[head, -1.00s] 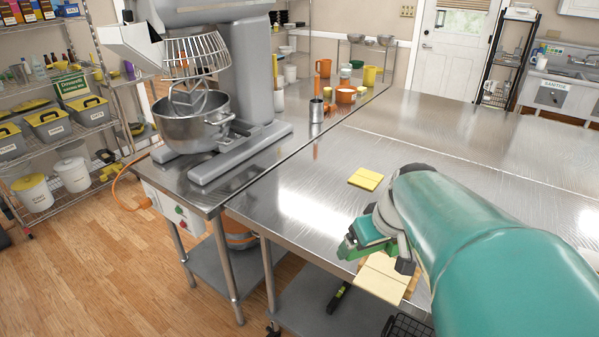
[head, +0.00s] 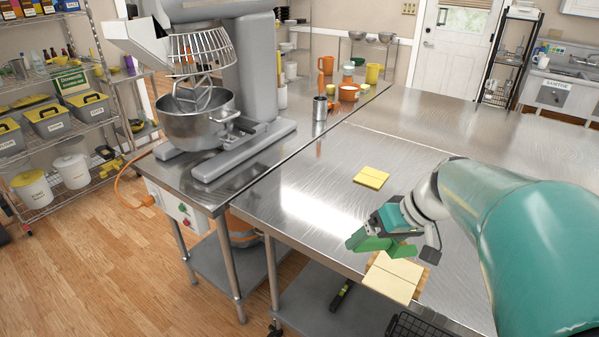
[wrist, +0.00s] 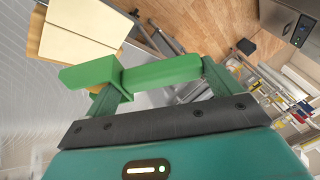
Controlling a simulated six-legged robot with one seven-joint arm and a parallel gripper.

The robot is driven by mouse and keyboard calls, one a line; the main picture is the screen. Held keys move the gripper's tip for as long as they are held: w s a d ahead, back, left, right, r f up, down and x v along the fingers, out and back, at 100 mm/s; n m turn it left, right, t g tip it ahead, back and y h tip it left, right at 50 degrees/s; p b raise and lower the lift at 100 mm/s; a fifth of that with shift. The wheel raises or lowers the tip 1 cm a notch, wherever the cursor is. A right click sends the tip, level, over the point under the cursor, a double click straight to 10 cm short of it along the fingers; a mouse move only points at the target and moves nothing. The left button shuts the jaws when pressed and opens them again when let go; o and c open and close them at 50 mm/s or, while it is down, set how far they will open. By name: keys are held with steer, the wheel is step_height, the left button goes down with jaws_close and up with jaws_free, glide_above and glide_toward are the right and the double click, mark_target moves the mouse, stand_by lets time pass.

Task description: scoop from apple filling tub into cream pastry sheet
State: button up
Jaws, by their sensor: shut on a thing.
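A cream pastry sheet (head: 393,278), marked by a centre line, lies just below and in front of the gripper. It shows at the upper left of the wrist view (wrist: 85,30). I cannot pick out the apple filling tub for sure; an orange tub (head: 348,92) stands far back on the table.
A yellow sheet (head: 371,177) lies on the steel table (head: 440,140) behind the gripper. A large mixer (head: 250,75) with its steel bowl (head: 197,125) stands at the left. A metal cup (head: 320,108) stands near it. The middle of the table is mostly clear.

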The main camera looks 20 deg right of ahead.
steer(key=shift+d+r+m+y, duration=0.15)
steer(key=shift+d+r+y, duration=0.05)
steer(key=shift+d+y, duration=0.35)
steer(key=shift+d+r+m+y, duration=0.15)
steer(key=shift+d+r+y, duration=0.05)
steer(key=shift+d+y, duration=0.3)
steer(key=d+y, duration=0.1)
steer(key=y, duration=0.1)
steer(key=d+r+m+y, duration=0.1)
steer(key=d+y, duration=0.1)
steer(key=d+r+y, duration=0.1)
steer(key=d+y, duration=0.1)
steer(key=shift+w+d+r+m, duration=0.2)
steer(key=shift+w+m, duration=0.05)
steer(key=shift+m, duration=0.05)
steer(key=shift+a, duration=0.1)
